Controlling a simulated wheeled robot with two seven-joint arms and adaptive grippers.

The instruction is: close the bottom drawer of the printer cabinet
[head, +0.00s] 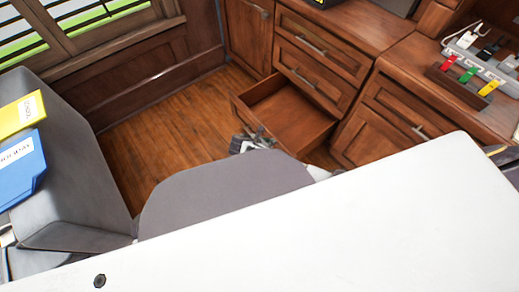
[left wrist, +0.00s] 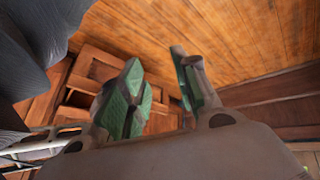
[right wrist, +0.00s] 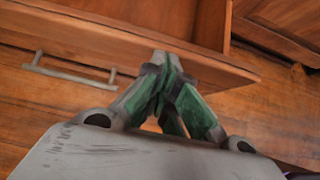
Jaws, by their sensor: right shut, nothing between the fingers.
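The printer cabinet (head: 318,42) is brown wood, at the upper middle of the head view. Its bottom drawer (head: 292,110) is pulled out and looks empty. My right gripper (head: 258,140) is by the drawer's front. In the right wrist view, my right gripper (right wrist: 165,72) is shut and empty, its fingertips overlapping the drawer front (right wrist: 205,68), to the right of the handle (right wrist: 70,73). I cannot tell whether they touch. My left gripper (left wrist: 156,60) is open and empty in the left wrist view, with wood floor and brown panels beyond; I cannot make it out in the head view.
A white surface (head: 350,220) and a grey rounded panel (head: 225,190) fill the near part of the head view. Bare wood floor (head: 165,125) lies left of the drawer. Another cabinet (head: 400,112) stands at right. Yellow and blue folders (head: 20,165) are at left.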

